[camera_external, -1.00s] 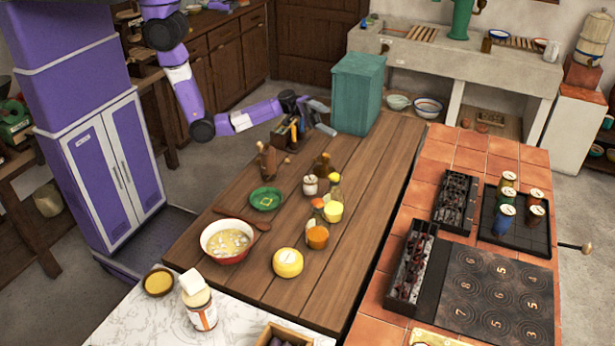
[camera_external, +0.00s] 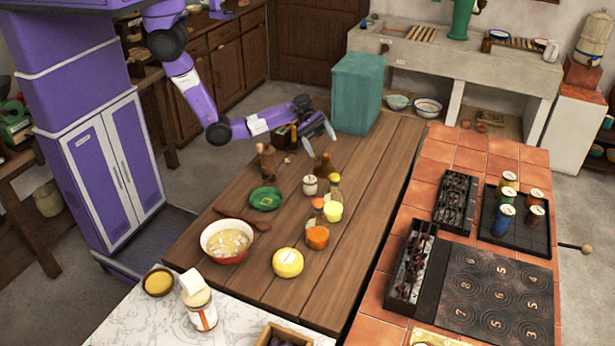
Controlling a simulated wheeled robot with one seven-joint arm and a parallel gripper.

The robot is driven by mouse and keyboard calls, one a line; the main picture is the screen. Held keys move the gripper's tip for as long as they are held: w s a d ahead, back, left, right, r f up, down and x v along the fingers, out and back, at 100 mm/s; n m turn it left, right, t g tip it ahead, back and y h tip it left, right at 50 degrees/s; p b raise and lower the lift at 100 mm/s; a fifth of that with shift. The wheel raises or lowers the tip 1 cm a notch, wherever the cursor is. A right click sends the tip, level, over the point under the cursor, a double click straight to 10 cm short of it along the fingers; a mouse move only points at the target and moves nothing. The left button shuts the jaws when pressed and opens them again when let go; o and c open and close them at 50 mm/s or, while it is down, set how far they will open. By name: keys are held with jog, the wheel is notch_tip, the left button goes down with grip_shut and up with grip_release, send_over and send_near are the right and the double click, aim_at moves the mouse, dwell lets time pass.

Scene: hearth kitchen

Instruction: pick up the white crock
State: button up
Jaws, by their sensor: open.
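The small white crock (camera_external: 310,185) with a dark top stands upright on the wooden table (camera_external: 385,165), near its middle. My gripper (camera_external: 323,135) is open and empty, beyond the crock toward the back of the table. Its fingers appear to point down toward the right, above and apart from the crock.
A dark brown bottle (camera_external: 324,165) stands just behind the crock, close to my gripper. Jars with yellow (camera_external: 333,211) and orange (camera_external: 317,237) contents stand in front. A green dish (camera_external: 265,198) lies left, and a teal box (camera_external: 358,93) stands behind. The table's right side is clear.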

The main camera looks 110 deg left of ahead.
aim_at(312, 189)
jog(key=s+f+n+y, duration=0.1)
jog(key=f+n, duration=0.1)
jog(key=f, duration=0.2)
jog(key=s+f+n+g+y, duration=0.1)
jog(key=s+f+n, duration=0.1)
jog(key=f+n, duration=0.1)
jog(key=s+f+n+g+y, duration=0.1)
jog(key=f+n, duration=0.1)
jog(key=f, duration=0.4)
jog(key=shift+s+d, duration=0.35)
jog(key=shift+d, duration=0.05)
jog(key=shift+w+d+f+n+g, duration=0.1)
jog(key=shift+d+f+n+g, duration=0.1)
jog(key=shift+n+g, duration=0.15)
jog(key=x, duration=0.7)
jog(key=shift+w+f, duration=0.1)
jog(key=shift+c, duration=0.2)
grip_shut()
